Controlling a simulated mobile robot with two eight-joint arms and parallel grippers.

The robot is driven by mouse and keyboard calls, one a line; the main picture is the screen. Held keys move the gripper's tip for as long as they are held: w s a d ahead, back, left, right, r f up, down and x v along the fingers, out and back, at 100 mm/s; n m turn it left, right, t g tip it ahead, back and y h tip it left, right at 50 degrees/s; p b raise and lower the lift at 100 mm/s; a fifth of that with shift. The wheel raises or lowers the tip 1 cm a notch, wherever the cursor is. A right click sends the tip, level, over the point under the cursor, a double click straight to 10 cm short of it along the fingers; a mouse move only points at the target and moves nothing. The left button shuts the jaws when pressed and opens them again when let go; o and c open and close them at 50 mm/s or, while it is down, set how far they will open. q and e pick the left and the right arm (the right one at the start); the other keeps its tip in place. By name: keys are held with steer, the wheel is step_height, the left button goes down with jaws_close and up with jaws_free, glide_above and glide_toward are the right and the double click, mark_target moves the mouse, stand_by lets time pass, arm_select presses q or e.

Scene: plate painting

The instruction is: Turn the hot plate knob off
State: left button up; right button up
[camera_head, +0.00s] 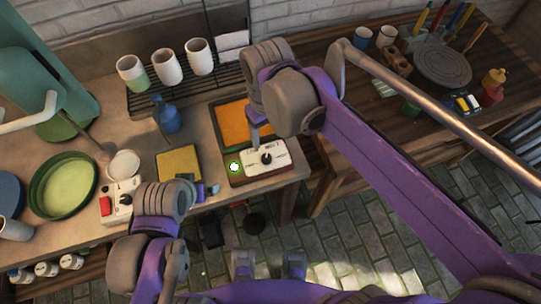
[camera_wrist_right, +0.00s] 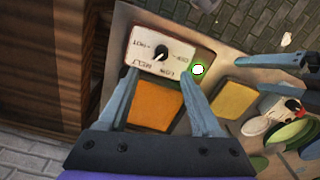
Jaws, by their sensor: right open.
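The hot plate has an orange square top (camera_head: 233,123) and a white control panel (camera_head: 250,163). A dark round knob (camera_head: 266,158) sits on the panel, beside a lit green light (camera_head: 234,167). In the right wrist view the knob (camera_wrist_right: 160,57) is ringed by printed labels, among them OFF, LOW and MELT. Its exact pointer setting is hard to read. My right gripper (camera_head: 256,136) is above the hot plate, close to the knob. Its open fingers (camera_wrist_right: 158,82) are apart, with nothing between them. My left gripper (camera_head: 207,190) is low, left of the panel; its opening is unclear.
A green dish (camera_head: 64,184) lies farther left. Cups stand on a rack (camera_head: 152,98) behind. A wooden table (camera_head: 340,90) is at right.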

mark_target(266, 157)
steer(key=f, duration=0.5)
steer(key=f+b, duration=0.1)
steer(key=f, duration=0.4)
steer(key=shift+a+f, duration=0.2)
steer(key=shift+f, duration=0.2)
jaws_close()
